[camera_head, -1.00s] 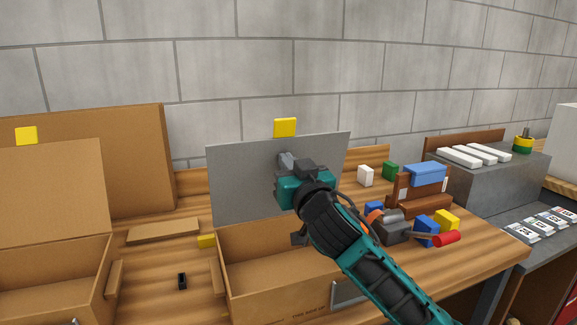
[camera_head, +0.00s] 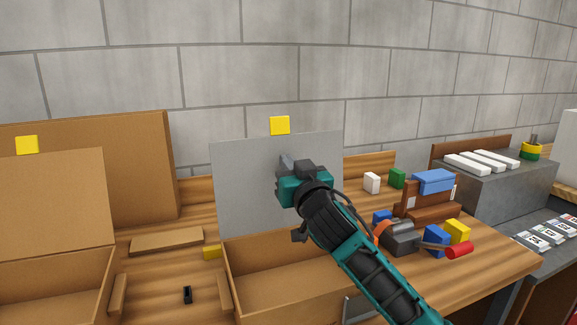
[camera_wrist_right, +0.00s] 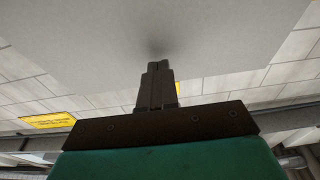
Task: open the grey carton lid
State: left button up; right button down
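The grey carton lid (camera_head: 240,190) stands raised, close to upright, at the back of the open brown carton (camera_head: 270,284). A yellow tab (camera_head: 279,125) shows at its top edge. My right gripper (camera_head: 285,163) is in front of the lid's inner face, its fingertips at or very near it. In the right wrist view the fingers (camera_wrist_right: 157,80) are together with nothing visible between them, and the grey lid (camera_wrist_right: 80,40) fills the upper part. I cannot tell whether the tips touch it. My left gripper is not in view.
Another open brown carton (camera_head: 60,272) stands at the left. Coloured blocks, a red-handled tool (camera_head: 459,250) and a brown holder with a blue block (camera_head: 433,181) lie right of my right arm. A grey stand (camera_head: 500,185) with white bars is further right.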

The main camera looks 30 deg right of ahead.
jog(key=r+v, duration=0.1)
jog(key=v, duration=0.7)
jog(key=shift+p, duration=0.4)
dwell(0.3)
jog(key=shift+s, duration=0.1)
dwell(0.4)
